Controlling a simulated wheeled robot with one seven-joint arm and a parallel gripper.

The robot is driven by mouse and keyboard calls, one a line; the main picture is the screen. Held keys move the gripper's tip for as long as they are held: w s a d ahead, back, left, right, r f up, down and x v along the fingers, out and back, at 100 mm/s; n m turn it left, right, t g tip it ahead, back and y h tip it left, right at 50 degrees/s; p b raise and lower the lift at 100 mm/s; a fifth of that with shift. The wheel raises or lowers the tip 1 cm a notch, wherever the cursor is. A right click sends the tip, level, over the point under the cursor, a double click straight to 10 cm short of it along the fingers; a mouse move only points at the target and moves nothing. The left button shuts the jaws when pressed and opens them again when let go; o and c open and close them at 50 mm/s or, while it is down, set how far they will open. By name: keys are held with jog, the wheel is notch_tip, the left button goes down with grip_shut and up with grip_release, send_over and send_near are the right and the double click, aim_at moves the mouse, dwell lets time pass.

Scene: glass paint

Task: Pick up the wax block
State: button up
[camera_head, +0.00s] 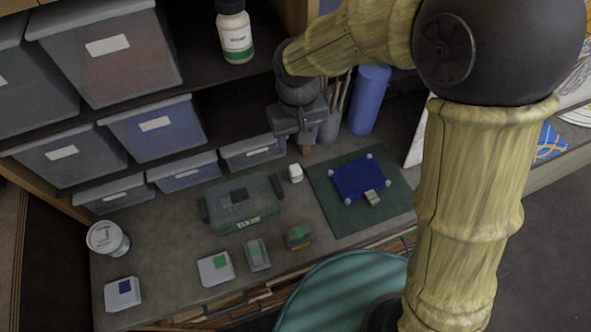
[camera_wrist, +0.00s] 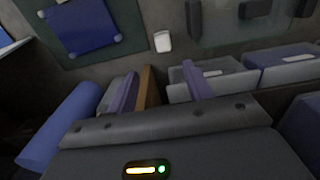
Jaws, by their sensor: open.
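A small white block (camera_head: 295,173), which looks like the wax block, stands on the grey worktop between the green clear case and the dark green mat. It also shows in the wrist view (camera_wrist: 162,42), beyond my fingertips and clear of them. My gripper (camera_head: 304,148) hangs above and behind the block, near the back of the worktop, apart from it. In the wrist view my gripper (camera_wrist: 163,88) has its two fingers spread. A brown upright piece (camera_wrist: 147,92) shows between them; I cannot tell whether it touches a finger.
A dark green mat (camera_head: 335,215) bears a blue square (camera_head: 359,178) and a small pale-green block (camera_head: 373,198). The green case (camera_head: 240,205) is left of the white block. A blue cylinder (camera_head: 369,99) stands close behind my gripper's right side. Drawers (camera_head: 252,152) line the back left.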

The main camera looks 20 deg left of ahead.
aim_at(295, 168)
notch_tip(295, 168, down, 8)
jog(key=shift+r+p, duration=0.2)
jog(key=shift+p, duration=0.5)
jog(key=shift+s+f+p, duration=0.25)
jog(key=shift+f+p, duration=0.2)
jog(key=shift+f, duration=0.05)
jog(key=shift+s+a+f+p, duration=0.15)
jog(key=shift+f+p, duration=0.55)
jog(key=shift+f, duration=1.4)
jog(key=c, duration=1.1)
jog(key=shift+r, duration=0.1)
